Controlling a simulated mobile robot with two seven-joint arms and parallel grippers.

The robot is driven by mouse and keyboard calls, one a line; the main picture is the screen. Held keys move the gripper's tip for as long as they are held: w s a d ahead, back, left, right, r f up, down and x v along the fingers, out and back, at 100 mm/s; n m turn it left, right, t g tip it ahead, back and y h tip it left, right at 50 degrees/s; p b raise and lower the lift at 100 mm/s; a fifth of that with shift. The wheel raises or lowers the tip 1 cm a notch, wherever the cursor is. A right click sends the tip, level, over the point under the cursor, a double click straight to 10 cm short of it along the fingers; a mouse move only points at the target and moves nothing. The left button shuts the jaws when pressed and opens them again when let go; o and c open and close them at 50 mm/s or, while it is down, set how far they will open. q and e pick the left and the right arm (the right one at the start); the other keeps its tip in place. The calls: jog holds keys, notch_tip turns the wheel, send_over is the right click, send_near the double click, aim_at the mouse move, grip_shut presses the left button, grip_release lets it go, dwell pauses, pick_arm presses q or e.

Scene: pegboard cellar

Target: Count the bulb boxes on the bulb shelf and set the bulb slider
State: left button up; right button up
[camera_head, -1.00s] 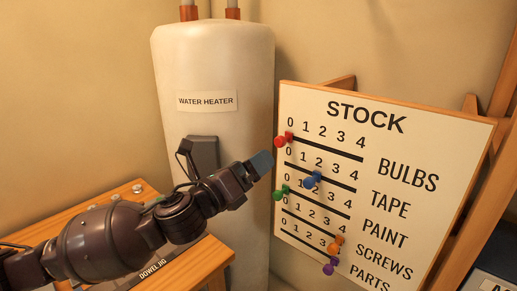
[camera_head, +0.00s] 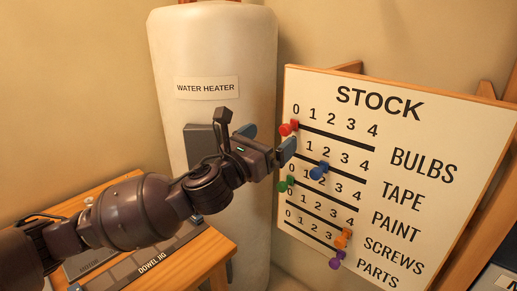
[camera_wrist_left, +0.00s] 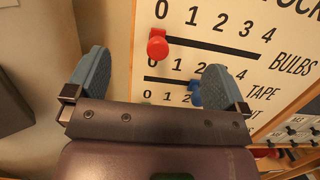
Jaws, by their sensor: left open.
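The stock board (camera_head: 420,130) has several rows with sliders. The red slider knob (camera_head: 289,128) sits at 0 on the bulbs row, and it also shows in the left wrist view (camera_wrist_left: 157,43). My left gripper (camera_head: 268,139) is open and empty, just left of the board near the red knob. In the left wrist view its blue fingertips (camera_wrist_left: 161,82) are spread wide, with the red knob ahead between them. The bulb shelf and bulb boxes are not seen.
A white water heater (camera_head: 212,60) stands behind my left arm. A wooden bench (camera_head: 215,250) with a dowel jig is below the arm. An orange knob (camera_head: 343,238) and a purple knob (camera_head: 336,259) are low on the board.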

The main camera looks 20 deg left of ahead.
aim_at(283, 132)
pick_arm(q)
jog(key=x, duration=0.3)
jog(key=shift+w+f, duration=0.15)
jog(key=shift+f, duration=0.1)
jog(key=shift+x, duration=0.75)
jog(key=shift+w+d+f, duration=0.2)
jog(key=shift+w+d, duration=0.05)
jog(key=shift+w, duration=0.3)
jog(key=c, duration=1.3)
jog(key=shift+c, duration=1)
pick_arm(e)
jog(key=shift+w+a+r, duration=0.15)
jog(key=shift+w+r, duration=0.2)
jog(key=shift+w, duration=0.2)
